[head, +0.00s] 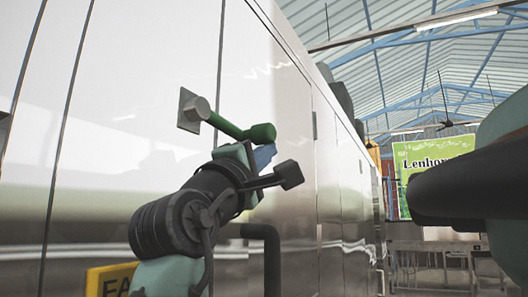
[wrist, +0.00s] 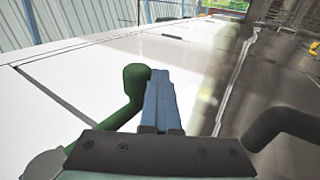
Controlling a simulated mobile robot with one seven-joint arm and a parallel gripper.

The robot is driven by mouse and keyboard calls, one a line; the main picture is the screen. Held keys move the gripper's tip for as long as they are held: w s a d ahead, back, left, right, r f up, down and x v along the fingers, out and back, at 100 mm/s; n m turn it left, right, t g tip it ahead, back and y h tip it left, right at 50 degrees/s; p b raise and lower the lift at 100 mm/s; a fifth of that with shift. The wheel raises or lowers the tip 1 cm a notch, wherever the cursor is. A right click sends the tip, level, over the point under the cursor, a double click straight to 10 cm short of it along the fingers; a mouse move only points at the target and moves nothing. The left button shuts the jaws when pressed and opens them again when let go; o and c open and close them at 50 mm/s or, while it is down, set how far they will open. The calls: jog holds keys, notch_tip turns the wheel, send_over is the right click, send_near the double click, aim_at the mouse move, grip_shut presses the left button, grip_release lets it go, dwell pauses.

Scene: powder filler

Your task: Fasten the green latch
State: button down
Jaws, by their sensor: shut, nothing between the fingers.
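The green latch (head: 235,128) is a bar with a rounded knob, fixed to a square plate (head: 187,110) on the tall shiny cabinet wall. In the head view it slopes down to the right from its grey pivot, and its knob is just above my gripper (head: 264,156). In the wrist view the latch (wrist: 134,84) shows at the left, its knob close beside the blue fingers of my gripper (wrist: 158,76). The fingers are shut with nothing between them. I cannot tell whether they touch the knob. My wrist hides part of the latch's lower end in the wrist view.
The shiny cabinet (head: 130,110) fills the left and middle of the head view, with vertical panel seams. A yellow sign (head: 110,280) is low at the left. Steel tables (head: 440,255) stand far back at the right, below a green banner (head: 430,165).

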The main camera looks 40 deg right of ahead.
jog(key=shift+a+r, duration=0.1)
jog(key=shift+a, duration=0.1)
jog(key=b+v, duration=0.8)
jog(key=v, duration=0.4)
jog(key=shift+s+a+f, duration=0.2)
jog(key=shift+s+f, duration=0.05)
jog(key=shift+f, duration=0.1)
